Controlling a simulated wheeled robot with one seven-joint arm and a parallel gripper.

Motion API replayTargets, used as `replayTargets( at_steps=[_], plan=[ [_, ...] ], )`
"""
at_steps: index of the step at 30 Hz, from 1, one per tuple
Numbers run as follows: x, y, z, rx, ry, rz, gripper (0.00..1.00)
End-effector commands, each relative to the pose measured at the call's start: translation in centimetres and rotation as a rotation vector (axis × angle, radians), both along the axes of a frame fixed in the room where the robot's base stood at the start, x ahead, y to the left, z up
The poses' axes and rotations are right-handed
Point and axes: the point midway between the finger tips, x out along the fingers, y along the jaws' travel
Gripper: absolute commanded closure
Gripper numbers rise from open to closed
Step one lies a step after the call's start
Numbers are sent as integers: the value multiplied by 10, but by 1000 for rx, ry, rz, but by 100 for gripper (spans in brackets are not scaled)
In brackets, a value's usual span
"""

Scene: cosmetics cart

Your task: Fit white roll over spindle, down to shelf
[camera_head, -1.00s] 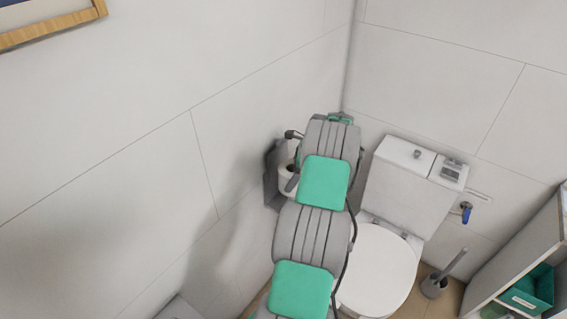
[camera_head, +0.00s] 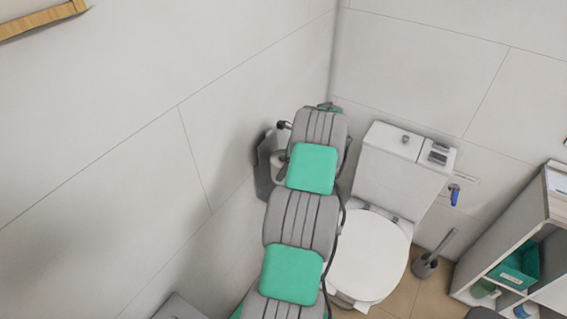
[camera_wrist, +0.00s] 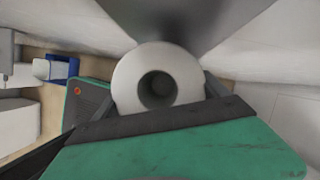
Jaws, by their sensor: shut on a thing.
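The white roll (camera_wrist: 184,76) faces the wrist camera end-on, with its round core hole showing dark. My gripper (camera_wrist: 160,88) is shut on it, one finger at each side. In the head view the roll (camera_head: 279,167) shows only in part, behind my arm, beside a dark grey wall holder (camera_head: 263,172). A broad grey surface fills the top of the wrist view beyond the roll. I cannot make out the spindle or tell whether the roll is around it. The gripper is hidden by my arm in the head view.
A toilet (camera_head: 368,255) with its cistern (camera_head: 403,168) stands right of my arm. A toilet brush (camera_head: 427,262) and an open shelf unit (camera_head: 522,245) with a green box (camera_head: 519,262) are further right. The tiled wall (camera_head: 140,165) is close on the left.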

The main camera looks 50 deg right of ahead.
Motion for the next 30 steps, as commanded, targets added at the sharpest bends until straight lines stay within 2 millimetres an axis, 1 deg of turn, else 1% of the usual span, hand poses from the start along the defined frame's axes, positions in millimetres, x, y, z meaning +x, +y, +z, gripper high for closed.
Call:
replayTargets(
  at_steps=[1,21,25,30],
  plan=[
    [0,0,-6,0,0,0,59],
    [0,0,-61,-1,-1,1,59],
    [1,0,-69,-1,-1,1,59],
    [0,0,-73,-1,-1,1,59]
  ],
)
